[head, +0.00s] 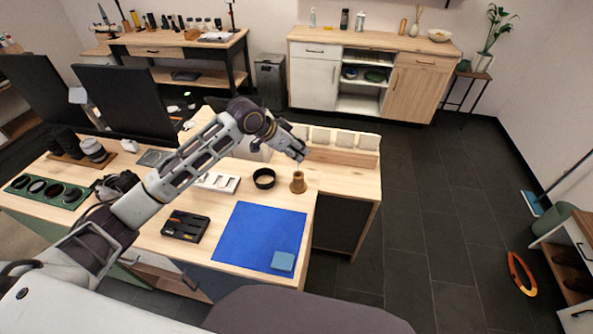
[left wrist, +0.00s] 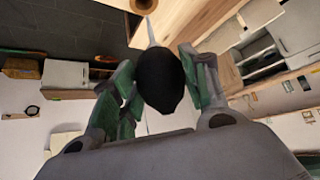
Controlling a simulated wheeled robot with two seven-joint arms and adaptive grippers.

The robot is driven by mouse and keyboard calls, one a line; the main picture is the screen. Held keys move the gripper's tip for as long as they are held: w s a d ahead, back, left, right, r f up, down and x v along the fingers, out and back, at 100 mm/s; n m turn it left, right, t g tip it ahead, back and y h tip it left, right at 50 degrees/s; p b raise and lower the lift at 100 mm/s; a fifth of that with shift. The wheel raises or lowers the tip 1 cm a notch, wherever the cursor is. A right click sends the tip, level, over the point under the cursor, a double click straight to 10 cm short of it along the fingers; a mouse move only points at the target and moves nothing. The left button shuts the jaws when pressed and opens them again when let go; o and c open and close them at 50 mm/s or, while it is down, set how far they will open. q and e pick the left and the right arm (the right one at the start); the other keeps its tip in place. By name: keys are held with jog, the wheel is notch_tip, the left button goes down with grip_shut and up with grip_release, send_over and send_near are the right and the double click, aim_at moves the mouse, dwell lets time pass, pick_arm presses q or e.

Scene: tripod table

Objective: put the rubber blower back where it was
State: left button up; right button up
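My left gripper (head: 297,151) is above the table's right part, just above a small brown wooden stand (head: 298,183). In the left wrist view the rubber blower (left wrist: 160,82), a black bulb with a pale thin nozzle, sits between the two fingers of my left gripper (left wrist: 158,66), which are closed around it. The nozzle points to the top of that view, where part of the round wooden stand (left wrist: 143,5) shows. In the head view the blower is hidden or too small to make out. My right gripper is not in view.
A black ring (head: 264,178) stands left of the stand, beside a white tray (head: 216,182). A blue mat (head: 258,232) with a light blue block (head: 283,261) lies in front. A black tool tray (head: 185,226) is left of the mat. A raised wooden ledge (head: 345,157) is behind.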

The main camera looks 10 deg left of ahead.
pick_arm(q)
jog(key=shift+f, duration=2)
jog(key=shift+f+p, duration=0.3)
jog(key=shift+f, duration=1.6)
jog(key=shift+f, duration=0.4)
jog(key=o, duration=0.6)
jog(key=shift+c, duration=0.2)
jog(key=shift+r, duration=0.5)
jog(key=v, duration=1.2)
jog(key=shift+b, duration=0.4)
